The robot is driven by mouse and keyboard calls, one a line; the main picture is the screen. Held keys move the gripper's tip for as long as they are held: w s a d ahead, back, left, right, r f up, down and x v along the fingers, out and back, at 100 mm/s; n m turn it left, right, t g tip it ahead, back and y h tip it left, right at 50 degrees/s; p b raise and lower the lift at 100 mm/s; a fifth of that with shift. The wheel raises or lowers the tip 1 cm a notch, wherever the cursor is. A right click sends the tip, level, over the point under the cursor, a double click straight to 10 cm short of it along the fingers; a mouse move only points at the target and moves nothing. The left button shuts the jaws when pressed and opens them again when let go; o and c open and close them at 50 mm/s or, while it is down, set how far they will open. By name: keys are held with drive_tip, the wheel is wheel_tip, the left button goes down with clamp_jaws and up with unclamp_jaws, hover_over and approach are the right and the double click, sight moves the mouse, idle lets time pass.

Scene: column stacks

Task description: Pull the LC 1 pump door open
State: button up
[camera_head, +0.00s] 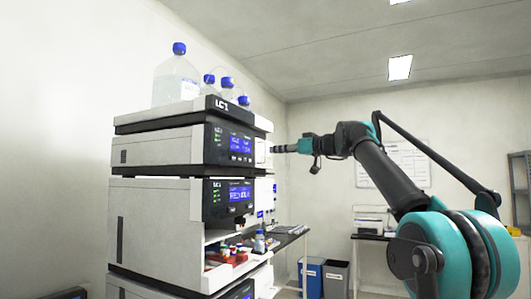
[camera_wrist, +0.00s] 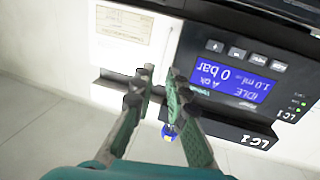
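The LC 1 pump (camera_head: 229,144) is the upper module of the stack, with a lit blue screen that also shows in the wrist view (camera_wrist: 235,80). Its door (camera_head: 262,153) is the pale front panel beside the screen; in the upside-down wrist view the door (camera_wrist: 125,50) bears a paper label and looks closed. My gripper (camera_head: 274,149) is at the door's front in the head view. In the wrist view my gripper (camera_wrist: 161,73) has its two fingertips apart, over the door's edge by the black screen panel. A gap shows between them. Contact with the door cannot be told.
A second module (camera_head: 228,200) with a screen sits below, above an open bay of vials (camera_head: 228,255). Bottles with blue caps (camera_head: 176,78) stand on top of the stack. A bench (camera_head: 290,237) and bins (camera_head: 323,277) are behind. Open space lies right of the stack.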

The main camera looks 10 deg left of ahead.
sight(263, 159)
drive_tip(key=x, duration=0.6)
clamp_jaws()
drive_tip(key=shift+d, duration=0.15)
idle(0.4)
